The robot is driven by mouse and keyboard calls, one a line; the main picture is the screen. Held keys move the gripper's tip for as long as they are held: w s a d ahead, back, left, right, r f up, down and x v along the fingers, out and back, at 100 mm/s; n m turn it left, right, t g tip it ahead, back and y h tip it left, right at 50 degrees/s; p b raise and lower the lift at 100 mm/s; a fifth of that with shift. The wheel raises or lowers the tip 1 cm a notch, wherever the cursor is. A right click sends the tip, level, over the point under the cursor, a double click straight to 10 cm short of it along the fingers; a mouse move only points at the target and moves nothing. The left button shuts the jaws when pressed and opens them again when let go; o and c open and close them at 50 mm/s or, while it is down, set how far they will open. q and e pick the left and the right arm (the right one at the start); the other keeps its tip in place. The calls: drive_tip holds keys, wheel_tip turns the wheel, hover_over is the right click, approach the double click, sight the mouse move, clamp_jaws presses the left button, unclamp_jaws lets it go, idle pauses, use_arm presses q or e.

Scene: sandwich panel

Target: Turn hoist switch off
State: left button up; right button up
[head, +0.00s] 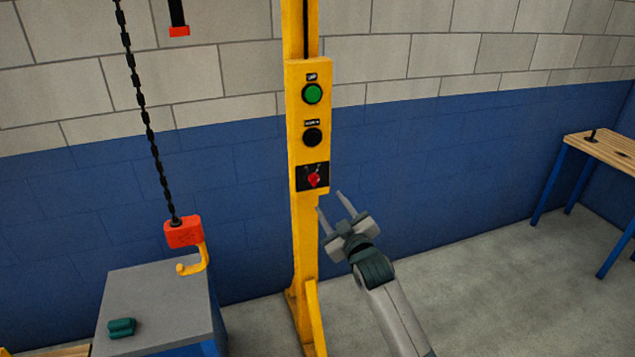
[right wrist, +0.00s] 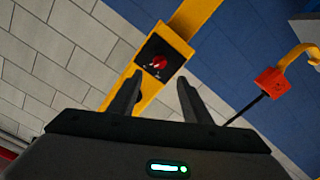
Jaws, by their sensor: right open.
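The hoist switch (head: 314,178) is a red rotary knob on a black plate, low on the yellow control panel (head: 295,120). A green button (head: 312,94) and a black button (head: 312,136) sit above it. My right gripper (head: 330,201) is open and empty, just below and to the right of the switch, apart from it in the picture. In the right wrist view the red switch (right wrist: 159,62) shows beyond the two open fingers (right wrist: 156,97), near the left one. My left gripper is not in view.
A red hoist block with a yellow hook (head: 184,232) hangs on a black chain (head: 148,130) left of the post. Below it stands a grey-topped cabinet (head: 160,295) with a small green object (head: 121,327). A wooden workbench (head: 605,146) is at the far right. Floor between is clear.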

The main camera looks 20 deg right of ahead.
sight(317, 183)
drive_tip(key=w+p, duration=0.1)
drive_tip(key=w, duration=0.5)
drive_tip(key=w+p, duration=0.1)
drive_tip(key=w, duration=0.4)
drive_tip(key=shift+w+a+p, duration=0.2)
drive_tip(key=shift+w+p, duration=0.15)
drive_tip(key=shift+w, duration=0.05)
drive_tip(key=c, duration=1)
